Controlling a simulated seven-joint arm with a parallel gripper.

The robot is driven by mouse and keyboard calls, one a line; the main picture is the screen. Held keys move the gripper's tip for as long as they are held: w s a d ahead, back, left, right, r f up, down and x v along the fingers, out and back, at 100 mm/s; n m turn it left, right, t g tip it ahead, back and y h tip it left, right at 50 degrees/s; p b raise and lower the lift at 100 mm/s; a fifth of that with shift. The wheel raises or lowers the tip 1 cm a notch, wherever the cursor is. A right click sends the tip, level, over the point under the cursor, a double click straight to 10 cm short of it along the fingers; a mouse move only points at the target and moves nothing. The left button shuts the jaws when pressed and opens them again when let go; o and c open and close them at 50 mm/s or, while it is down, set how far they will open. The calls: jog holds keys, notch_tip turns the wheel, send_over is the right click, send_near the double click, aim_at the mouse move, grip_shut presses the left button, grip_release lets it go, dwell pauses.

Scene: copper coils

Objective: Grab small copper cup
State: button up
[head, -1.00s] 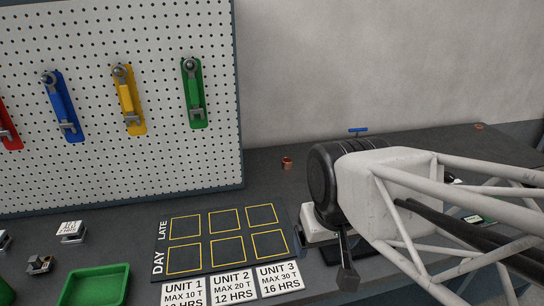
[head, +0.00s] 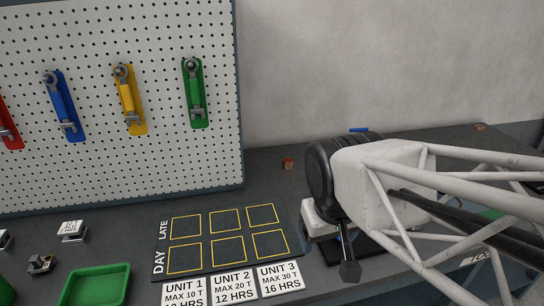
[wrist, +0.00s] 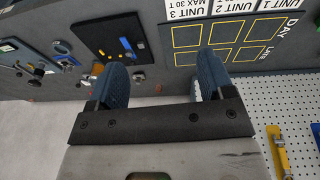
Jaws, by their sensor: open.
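A small copper cup (head: 287,163) stands on the dark bench near the back wall, just right of the pegboard in the head view. In the wrist view a small reddish spot, likely the same cup (wrist: 158,88), shows in the gap between the fingers, beyond them. My gripper (wrist: 163,75) is open, with its two blue fingers spread and nothing between them. In the head view my wrist is right of the cup and nearer the camera, apart from it; only one dark finger shows clearly below it.
A black board with yellow squares (head: 194,239) lies in front of the cup. A pegboard (head: 215,60) with coloured tools stands at left. A green tray (head: 96,284) is at front left. Another copper piece (head: 479,127) lies at the far right. The bench around the cup is clear.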

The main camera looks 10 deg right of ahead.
jog(key=w+d+f+n+t+h, duration=0.1)
jog(key=w+d+n+h, duration=0.3)
jog(key=w, duration=0.7)
jog(key=w+d+f+n+t+h, duration=0.15)
jog(key=w+d+n, duration=0.3)
jog(key=w, duration=0.75)
jog(key=w+d+f+n+t+h, duration=0.1)
jog(key=w+d+f+n+h, duration=0.3)
jog(key=w, duration=0.7)
jog(key=w+f+n+t, duration=0.1)
jog(key=w+f+n, duration=0.15)
jog(key=w, duration=0.25)
jog(key=w+a+f+n+t+y, duration=0.1)
jog(key=w+n, duration=0.3)
jog(key=w+f+n+t, duration=0.1)
jog(key=w+f+n, duration=0.15)
jog(key=w, duration=0.25)
jog(key=n+t+y, duration=0.3)
jog(key=n, duration=0.6)
send_near(287, 164)
jog(key=x, duration=0.3)
jog(key=shift+w+a+r+m+h, duration=0.15)
jog(key=shift+w+a+m+h, duration=0.05)
jog(key=shift+a+m+h, duration=0.05)
jog(key=shift+x, duration=1.25)
jog(key=shift+d, duration=0.1)
jog(key=shift+x, duration=2.55)
